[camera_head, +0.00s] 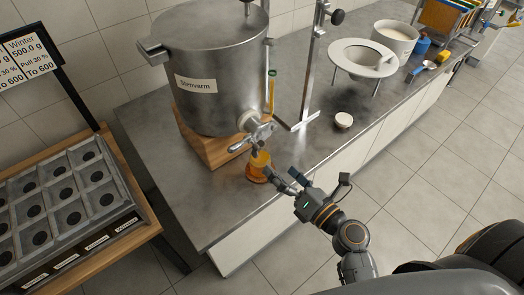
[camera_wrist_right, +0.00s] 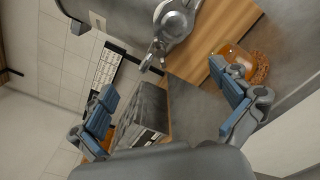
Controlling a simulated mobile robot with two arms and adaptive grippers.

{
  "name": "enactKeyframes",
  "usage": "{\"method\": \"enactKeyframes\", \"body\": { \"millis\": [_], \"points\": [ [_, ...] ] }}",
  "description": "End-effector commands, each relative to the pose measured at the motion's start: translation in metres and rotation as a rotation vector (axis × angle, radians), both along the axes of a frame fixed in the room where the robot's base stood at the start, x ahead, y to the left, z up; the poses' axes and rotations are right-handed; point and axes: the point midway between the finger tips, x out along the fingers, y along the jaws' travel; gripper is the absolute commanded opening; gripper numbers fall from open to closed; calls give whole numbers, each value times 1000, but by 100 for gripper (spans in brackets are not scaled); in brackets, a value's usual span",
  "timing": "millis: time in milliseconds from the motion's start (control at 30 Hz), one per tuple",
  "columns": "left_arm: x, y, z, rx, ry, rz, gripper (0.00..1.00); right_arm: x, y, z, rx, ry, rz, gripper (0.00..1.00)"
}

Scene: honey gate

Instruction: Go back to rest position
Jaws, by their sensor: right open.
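My right gripper (camera_head: 283,177) is open and empty, with its fingers beside the amber honey jar (camera_head: 257,173). The jar stands on the steel counter (camera_head: 225,205) under the metal tap (camera_head: 255,134) of the large steel tank (camera_head: 212,60). In the right wrist view, the two fingers of my right gripper (camera_wrist_right: 170,100) are spread wide with nothing between them. The jar (camera_wrist_right: 236,58) lies beyond the right finger there, partly hidden by it. I cannot tell whether that finger touches the jar. My left gripper is not in view.
The tank stands on a wooden block (camera_head: 205,140). A metal stand (camera_head: 308,75), a funnel on legs (camera_head: 362,57) and a small white bowl (camera_head: 343,120) are further along the counter. A rack of grey compartments (camera_head: 65,195) is at left. The tiled floor (camera_head: 440,165) at right is open.

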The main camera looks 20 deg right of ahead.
Motion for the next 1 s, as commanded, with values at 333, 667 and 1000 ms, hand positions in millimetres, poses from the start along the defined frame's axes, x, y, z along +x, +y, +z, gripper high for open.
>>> {"method": "enactKeyframes", "body": {
  "millis": [333,667,1000],
  "points": [
    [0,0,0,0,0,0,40,0,0,-1,-4,2,0,100],
    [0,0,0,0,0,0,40,-11,20,-154,-641,113,131,100],
    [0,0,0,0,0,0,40,-129,27,-385,-1794,-46,907,100]
  ]
}}
